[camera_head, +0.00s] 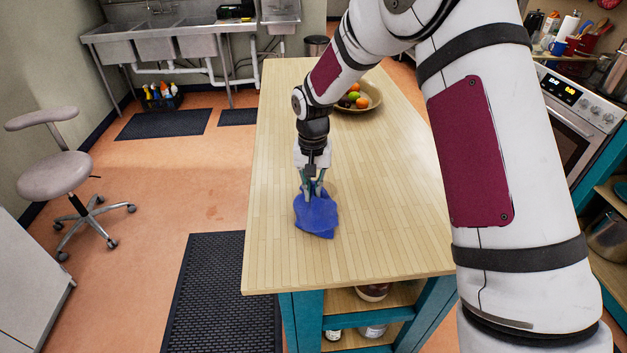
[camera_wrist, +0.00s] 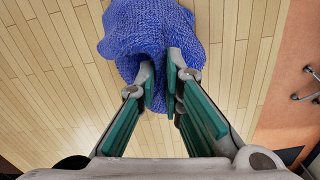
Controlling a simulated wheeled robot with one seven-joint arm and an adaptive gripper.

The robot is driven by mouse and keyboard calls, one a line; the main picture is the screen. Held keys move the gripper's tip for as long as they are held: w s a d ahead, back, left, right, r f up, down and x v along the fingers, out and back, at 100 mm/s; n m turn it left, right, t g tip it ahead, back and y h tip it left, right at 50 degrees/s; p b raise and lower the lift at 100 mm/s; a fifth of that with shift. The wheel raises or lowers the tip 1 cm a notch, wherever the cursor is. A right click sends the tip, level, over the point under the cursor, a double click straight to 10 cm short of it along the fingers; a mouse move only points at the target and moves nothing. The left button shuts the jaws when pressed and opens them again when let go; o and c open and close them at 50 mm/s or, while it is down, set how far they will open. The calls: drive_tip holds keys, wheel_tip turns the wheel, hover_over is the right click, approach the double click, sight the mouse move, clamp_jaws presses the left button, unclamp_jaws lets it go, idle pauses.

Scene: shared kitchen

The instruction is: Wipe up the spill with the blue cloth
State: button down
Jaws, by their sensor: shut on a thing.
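The blue cloth (camera_head: 316,214) lies bunched on the wooden table near its left edge in the head view. My gripper (camera_head: 313,190) is over the cloth, pointing down, with its fingers shut on it. In the wrist view the cloth (camera_wrist: 150,35) spreads out beyond the fingertips, and a fold is pinched between the two green-padded fingers of my gripper (camera_wrist: 162,82). The cloth appears to touch the tabletop. I see no spill in either view; the cloth and my arm hide part of the table.
The wooden table (camera_head: 375,235) is mostly bare around the cloth. A bowl of fruit (camera_head: 372,101) stands toward its far end, behind my arm. A stool (camera_head: 58,180) and a dark floor mat (camera_head: 222,290) are to the left. A stove (camera_head: 570,110) is at the right.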

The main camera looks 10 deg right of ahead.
drive_tip(key=b, duration=0.1)
hover_over(313, 216)
wheel_tip(313, 216, down, 5)
drive_tip(key=shift+w+r, duration=0.1)
drive_tip(key=shift+w, duration=0.05)
drive_tip(key=c, duration=0.8)
unclamp_jaws()
drive_tip(key=shift+f+b, duration=0.3)
drive_tip(key=shift+f, duration=0.65)
clamp_jaws()
drive_tip(key=shift+r, duration=0.55)
